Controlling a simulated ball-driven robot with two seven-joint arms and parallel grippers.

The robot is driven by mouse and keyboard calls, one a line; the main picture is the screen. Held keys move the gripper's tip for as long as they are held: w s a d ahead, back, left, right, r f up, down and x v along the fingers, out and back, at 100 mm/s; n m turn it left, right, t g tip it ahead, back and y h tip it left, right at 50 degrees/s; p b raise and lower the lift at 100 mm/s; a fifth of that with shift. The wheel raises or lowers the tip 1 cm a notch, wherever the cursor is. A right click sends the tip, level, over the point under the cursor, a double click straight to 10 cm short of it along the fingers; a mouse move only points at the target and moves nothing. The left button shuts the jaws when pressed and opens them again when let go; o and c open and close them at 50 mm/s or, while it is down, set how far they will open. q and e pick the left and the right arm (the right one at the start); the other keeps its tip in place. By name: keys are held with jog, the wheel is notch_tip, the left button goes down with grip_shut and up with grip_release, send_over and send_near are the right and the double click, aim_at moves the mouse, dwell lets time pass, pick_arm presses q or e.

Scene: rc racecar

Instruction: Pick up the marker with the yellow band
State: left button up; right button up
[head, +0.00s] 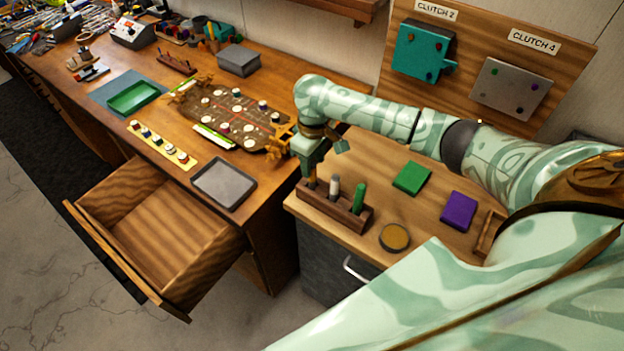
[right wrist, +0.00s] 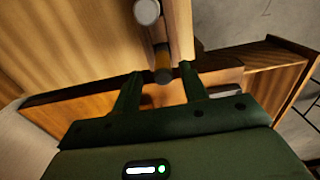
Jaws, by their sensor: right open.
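The marker with the yellow band (head: 312,180) stands in the left end of a wooden marker holder (head: 336,211). My right gripper (head: 311,170) is directly above that end and hides the marker's upper part. In the right wrist view, my open right gripper (right wrist: 160,82) has the yellow-banded marker (right wrist: 163,64) between and just beyond its fingertips. I cannot tell whether either finger touches it. A white-grey marker (head: 334,185) and a green marker (head: 358,198) stand upright in the same holder. My left gripper is out of view.
A green block (head: 412,177), a purple block (head: 458,211) and a round tin (head: 394,237) lie right of the holder. A grey tray (head: 224,184) and an open drawer (head: 160,235) are to the left. The holder stands near the bench's front edge.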

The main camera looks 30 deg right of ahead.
aim_at(312, 173)
notch_tip(312, 173, down, 5)
jog(key=shift+a+r+b, duration=0.1)
jog(key=shift+a+b, duration=0.05)
jog(key=shift+b, duration=0.75)
jog(key=shift+r, duration=0.15)
jog(key=shift+c, duration=0.5)
grip_shut()
notch_tip(312, 173, up, 10)
jog(key=p, duration=0.4)
